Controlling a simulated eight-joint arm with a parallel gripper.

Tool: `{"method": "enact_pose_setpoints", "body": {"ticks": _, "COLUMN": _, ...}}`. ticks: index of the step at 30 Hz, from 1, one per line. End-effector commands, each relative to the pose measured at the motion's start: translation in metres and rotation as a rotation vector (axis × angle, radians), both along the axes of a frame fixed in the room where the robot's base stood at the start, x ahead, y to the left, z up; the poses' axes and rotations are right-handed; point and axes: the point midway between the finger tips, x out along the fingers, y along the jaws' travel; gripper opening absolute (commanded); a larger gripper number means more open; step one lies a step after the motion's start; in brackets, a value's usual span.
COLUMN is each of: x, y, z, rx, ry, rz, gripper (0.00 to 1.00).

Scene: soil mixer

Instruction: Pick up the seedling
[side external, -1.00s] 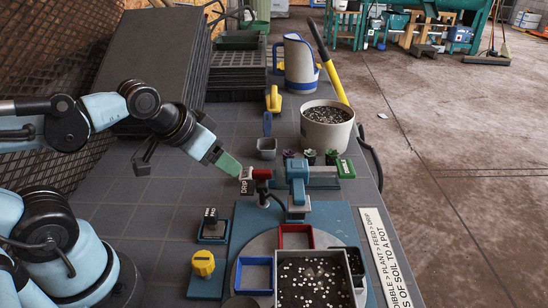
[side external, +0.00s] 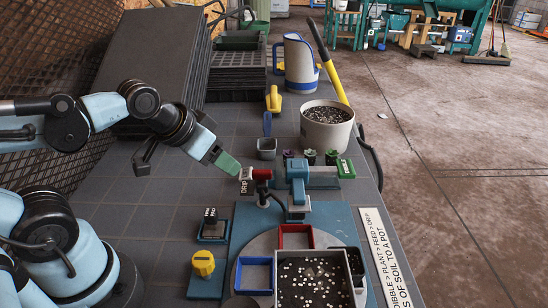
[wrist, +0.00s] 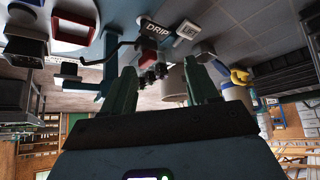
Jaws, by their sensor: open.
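Several small seedlings in dark pots stand in a row behind the teal block: a purple one (side external: 288,155), a green one (side external: 310,156) and another green one (side external: 331,156). They also appear as small dark pots (wrist: 150,72) between my fingers in the wrist view, where the scene looks upside down. My gripper (side external: 229,166), with green fingers, is to the left of the seedlings, close to the DRIP sign (side external: 243,183). In the wrist view my gripper (wrist: 162,85) has its fingers wide apart, with nothing held between them.
A red-topped post (side external: 262,175) and the teal arm (side external: 297,172) stand near my gripper. A small grey pot (side external: 266,151) and a large soil-filled pot (side external: 327,135) stand behind. Yellow knob (side external: 203,263) and blue tray (side external: 254,259) are in front. Bare table lies left of my gripper.

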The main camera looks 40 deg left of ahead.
Motion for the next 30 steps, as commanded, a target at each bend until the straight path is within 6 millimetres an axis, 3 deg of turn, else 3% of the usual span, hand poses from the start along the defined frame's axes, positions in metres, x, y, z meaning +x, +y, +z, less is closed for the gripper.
{"method": "enact_pose_setpoints", "body": {"ticks": 5, "x": 0.009, "y": -0.002, "z": 0.011, "rx": 0.014, "ry": 0.023, "rz": -0.025, "gripper": 0.59}}
{"method": "enact_pose_setpoints", "body": {"ticks": 8, "x": 0.024, "y": -0.004, "z": 0.027, "rx": 0.039, "ry": 0.063, "rz": -0.069, "gripper": 0.59}}
{"method": "enact_pose_setpoints", "body": {"ticks": 18, "x": 0.097, "y": -0.018, "z": 0.074, "rx": 0.135, "ry": 0.245, "rz": -0.285, "gripper": 0.59}}
{"method": "enact_pose_setpoints", "body": {"ticks": 24, "x": 0.141, "y": -0.029, "z": 0.083, "rx": 0.178, "ry": 0.35, "rz": -0.42, "gripper": 0.59}}
{"method": "enact_pose_setpoints", "body": {"ticks": 30, "x": 0.181, "y": -0.041, "z": 0.08, "rx": 0.213, "ry": 0.451, "rz": -0.557, "gripper": 0.59}}
